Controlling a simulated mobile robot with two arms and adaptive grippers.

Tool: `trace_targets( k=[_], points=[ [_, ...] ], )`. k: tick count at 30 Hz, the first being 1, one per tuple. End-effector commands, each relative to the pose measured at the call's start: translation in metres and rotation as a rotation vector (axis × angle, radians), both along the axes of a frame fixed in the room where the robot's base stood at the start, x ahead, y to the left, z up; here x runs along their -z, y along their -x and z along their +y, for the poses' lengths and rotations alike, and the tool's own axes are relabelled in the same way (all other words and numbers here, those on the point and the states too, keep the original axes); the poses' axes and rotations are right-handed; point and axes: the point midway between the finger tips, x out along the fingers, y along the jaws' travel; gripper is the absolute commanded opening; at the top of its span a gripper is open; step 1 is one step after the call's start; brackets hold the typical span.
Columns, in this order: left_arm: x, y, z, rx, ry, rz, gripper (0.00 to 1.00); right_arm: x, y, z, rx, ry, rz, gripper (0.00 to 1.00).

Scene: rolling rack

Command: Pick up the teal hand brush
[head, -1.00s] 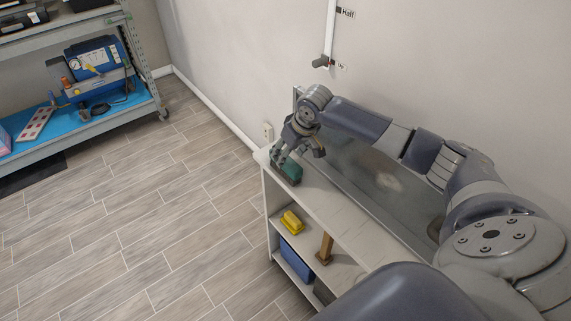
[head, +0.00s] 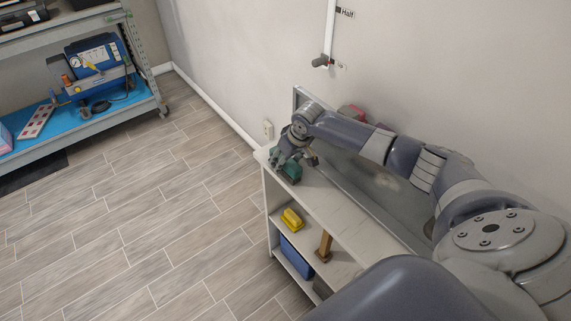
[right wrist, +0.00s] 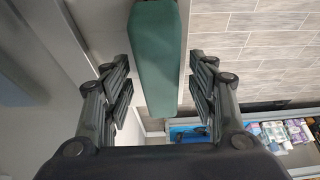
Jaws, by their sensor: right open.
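The teal hand brush (head: 291,171) lies on the top of the rolling rack (head: 335,201), near its far left end. In the right wrist view the brush (right wrist: 157,60) is a long dark teal block running between the fingers. My right gripper (head: 283,163) is at the brush from above. In the right wrist view the right gripper (right wrist: 158,85) is open, with one finger on each side of the brush and a gap visible on both sides. The brush's underside is hidden. My left gripper is not in view.
Lower shelves of the rack hold a yellow brush (head: 291,219), a wooden-handled item (head: 324,246) and a blue bin (head: 296,257). A wall stands close behind the rack. A shelf with a blue compressor (head: 97,67) is at the far left. The floor between is clear.

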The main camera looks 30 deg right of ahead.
Motion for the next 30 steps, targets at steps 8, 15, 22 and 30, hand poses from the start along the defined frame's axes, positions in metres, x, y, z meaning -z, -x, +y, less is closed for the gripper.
trace_targets(
  k=[8,15,22,30],
  points=[
    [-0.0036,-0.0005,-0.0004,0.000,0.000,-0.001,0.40,0.0034,0.0001,0.0003,0.001,-0.001,0.000,0.53],
    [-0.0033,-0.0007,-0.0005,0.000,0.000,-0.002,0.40,0.0038,0.0000,0.0000,0.000,0.000,0.000,0.53],
    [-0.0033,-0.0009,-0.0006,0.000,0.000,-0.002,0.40,0.0038,0.0000,0.0000,0.000,0.000,0.000,0.03],
    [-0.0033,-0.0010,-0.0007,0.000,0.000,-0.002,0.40,0.0032,-0.0003,-0.0001,0.000,0.000,-0.001,0.02]
  ],
)
